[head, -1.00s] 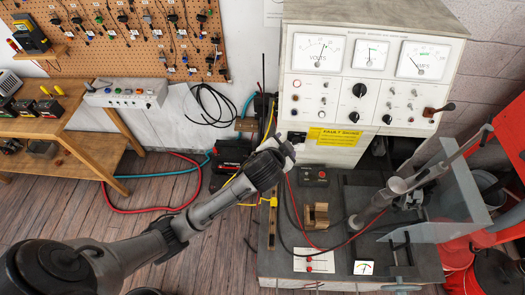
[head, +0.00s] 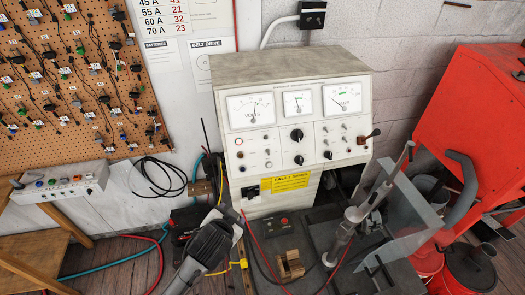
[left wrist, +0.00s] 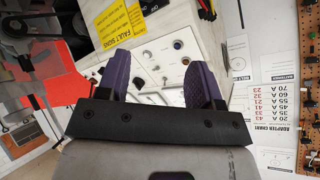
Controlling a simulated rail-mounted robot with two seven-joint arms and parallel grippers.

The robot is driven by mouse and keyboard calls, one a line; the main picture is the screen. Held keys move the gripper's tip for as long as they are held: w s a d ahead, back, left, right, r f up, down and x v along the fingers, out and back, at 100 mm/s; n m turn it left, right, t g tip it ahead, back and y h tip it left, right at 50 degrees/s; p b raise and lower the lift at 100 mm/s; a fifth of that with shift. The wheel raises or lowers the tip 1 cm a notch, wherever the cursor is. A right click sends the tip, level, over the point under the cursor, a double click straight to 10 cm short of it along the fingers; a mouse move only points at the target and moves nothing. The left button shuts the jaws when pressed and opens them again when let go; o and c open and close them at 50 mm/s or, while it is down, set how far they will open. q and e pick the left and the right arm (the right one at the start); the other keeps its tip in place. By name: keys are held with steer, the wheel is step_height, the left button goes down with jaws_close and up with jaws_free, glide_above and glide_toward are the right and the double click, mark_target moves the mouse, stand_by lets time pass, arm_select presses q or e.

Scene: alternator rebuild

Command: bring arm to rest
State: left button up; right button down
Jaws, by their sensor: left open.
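My left arm comes up from the bottom of the head view, and its dark wrist ends in my left gripper (head: 231,218), in front of the lower left of the test bench panel. The fingers are hard to make out there. In the left wrist view the left gripper (left wrist: 157,72) shows two purple-padded fingers standing apart. Nothing is held between them; the panel with its knobs shows behind the gap. My right arm and gripper are in neither view.
The test bench (head: 292,130) with three dials stands at centre, a yellow fault sign (head: 286,182) below. A clamp post (head: 350,228) and clear guard (head: 408,215) stand right. A red cabinet (head: 462,130) is far right. A pegboard (head: 65,80) and wooden bench (head: 40,243) are left.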

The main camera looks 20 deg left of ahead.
arm_select(q)
step_height(320, 180, up, 4)
steer(key=s+d+f+h, duration=0.1)
steer(key=s, duration=0.2)
steer(key=s+f+g+p, duration=0.2)
steer(key=s+p, duration=0.1)
steer(key=s, duration=0.5)
steer(key=s+d+f+n+g+h+p, duration=0.1)
steer(key=s+f+g+p, duration=0.1)
steer(key=s, duration=0.7)
steer(key=s+f+g+p, duration=0.2)
steer(key=s+p, duration=0.2)
steer(key=s, duration=0.4)
steer(key=shift+s+d+f+g+h+p, duration=0.2)
steer(key=shift+s+g+h+p, duration=0.1)
steer(key=shift+s+h, duration=0.1)
